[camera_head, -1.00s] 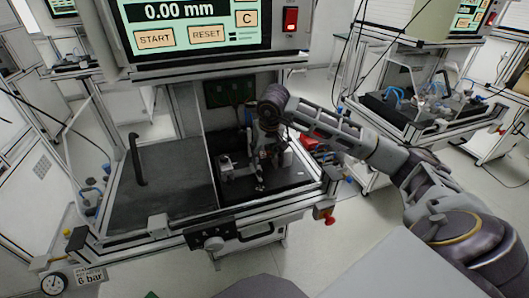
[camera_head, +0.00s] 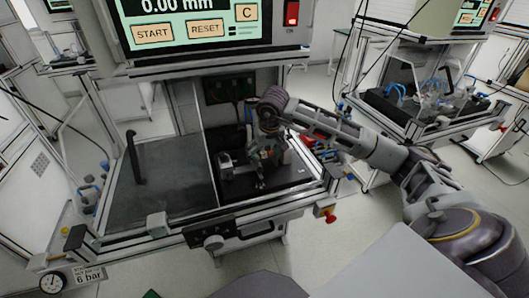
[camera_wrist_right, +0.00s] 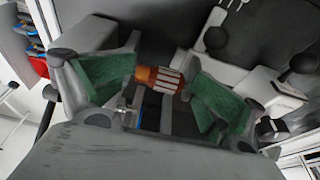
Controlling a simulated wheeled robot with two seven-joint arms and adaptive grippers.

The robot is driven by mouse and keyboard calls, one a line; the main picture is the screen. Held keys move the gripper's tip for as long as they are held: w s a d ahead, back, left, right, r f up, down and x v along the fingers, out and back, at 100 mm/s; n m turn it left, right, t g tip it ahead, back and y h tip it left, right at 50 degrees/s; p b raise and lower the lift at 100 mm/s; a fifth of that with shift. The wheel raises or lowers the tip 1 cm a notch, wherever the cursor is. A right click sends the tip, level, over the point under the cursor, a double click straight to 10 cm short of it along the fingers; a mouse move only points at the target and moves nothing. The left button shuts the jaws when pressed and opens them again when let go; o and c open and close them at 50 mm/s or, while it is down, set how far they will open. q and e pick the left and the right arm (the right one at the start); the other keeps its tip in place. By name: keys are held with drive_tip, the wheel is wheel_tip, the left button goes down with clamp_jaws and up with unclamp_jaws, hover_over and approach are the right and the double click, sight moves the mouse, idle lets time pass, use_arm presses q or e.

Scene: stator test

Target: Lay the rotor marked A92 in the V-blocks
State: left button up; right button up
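My right gripper (camera_head: 262,165) is low over the dark right part of the bench fixture in the head view. In the right wrist view my right gripper (camera_wrist_right: 163,85) has its green-padded fingers spread apart. A rotor (camera_wrist_right: 162,79), with an orange-copper end and a pale body with reddish stripes, lies crosswise between and beyond the fingertips. I see no clear grip on it. Its marking is not legible. Dark and grey supports show just below it; I cannot tell whether these are the V-blocks or whether the rotor rests in them. My left gripper is out of view.
A test station screen (camera_head: 190,22) stands above the fixture. A dark flat plate (camera_head: 165,185) at the left of the bench is mostly clear, with a black upright handle (camera_head: 135,158). A grey fixture block (camera_head: 226,165) sits left of my gripper.

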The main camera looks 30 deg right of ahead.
drive_tip(key=shift+s+f, duration=0.3)
drive_tip(key=shift+f, duration=0.1)
drive_tip(key=shift+r, duration=0.8)
drive_tip(key=v, duration=1.1)
drive_tip(key=shift+w, duration=0.15)
drive_tip(key=shift+r, duration=0.15)
wheel_tip(320, 180, up, 9)
drive_tip(key=p, duration=0.9)
drive_tip(key=shift+r+p, duration=0.4)
drive_tip(key=shift+p, duration=0.15)
